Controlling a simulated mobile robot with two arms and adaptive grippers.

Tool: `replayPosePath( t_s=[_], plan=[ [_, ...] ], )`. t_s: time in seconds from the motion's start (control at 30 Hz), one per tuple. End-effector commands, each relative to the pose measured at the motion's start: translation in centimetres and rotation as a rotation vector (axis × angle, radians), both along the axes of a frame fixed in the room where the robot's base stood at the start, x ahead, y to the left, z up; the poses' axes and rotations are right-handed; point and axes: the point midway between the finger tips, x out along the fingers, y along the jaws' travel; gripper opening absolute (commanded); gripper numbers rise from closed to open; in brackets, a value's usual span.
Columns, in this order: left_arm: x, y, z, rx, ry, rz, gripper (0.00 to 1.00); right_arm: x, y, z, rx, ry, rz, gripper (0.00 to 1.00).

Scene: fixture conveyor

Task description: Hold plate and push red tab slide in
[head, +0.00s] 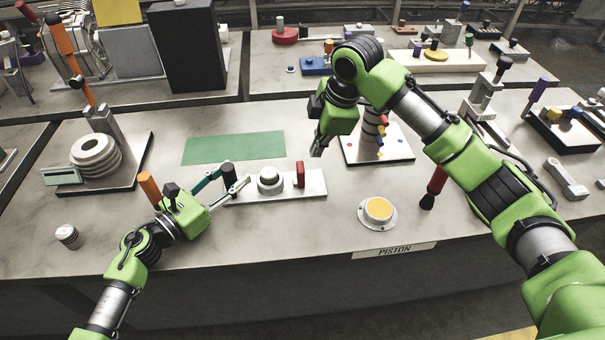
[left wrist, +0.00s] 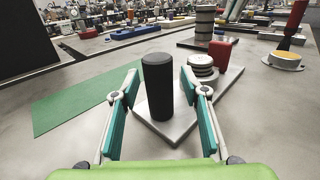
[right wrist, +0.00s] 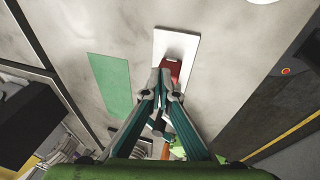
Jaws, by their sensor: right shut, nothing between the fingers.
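A pale metal plate (head: 284,193) lies flat on the bench. It carries a black upright post (head: 229,176) at its left end, a round stepped metal knob (head: 270,180) in the middle, and a red tab (head: 300,174) towards the right end. My left gripper (left wrist: 158,76) is open, with one finger on each side of the black post (left wrist: 157,88) and visible gaps between. My right gripper (head: 317,152) is shut and empty, pointing down above and behind the plate's right end. In the right wrist view its tips (right wrist: 165,80) overlap the red tab (right wrist: 172,66); contact cannot be told.
A green mat (head: 234,148) lies behind the plate. A yellow-topped round button (head: 378,210) sits to the right, near the PISTON label (head: 394,250). Bench in front of the plate is clear.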

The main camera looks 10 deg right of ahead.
Motion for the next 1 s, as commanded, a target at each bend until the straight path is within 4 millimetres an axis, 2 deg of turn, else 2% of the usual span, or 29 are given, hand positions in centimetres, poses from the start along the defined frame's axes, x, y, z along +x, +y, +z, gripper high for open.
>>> replayPosePath(
  t_s=[0.23,0.7,1.0],
  plan=[
    [-0.6,0.7,0.0,0.000,-0.001,0.001,0.41,0.0,0.0,0.0,0.000,0.000,0.000,0.00],
    [-7.1,7.1,-0.1,0.001,0.003,0.001,0.41,0.0,0.0,0.0,0.000,0.000,0.000,0.00],
    [-8.5,8.5,0.0,0.000,0.000,-0.001,0.41,0.0,0.0,0.0,0.000,0.000,0.000,0.00]
  ],
)
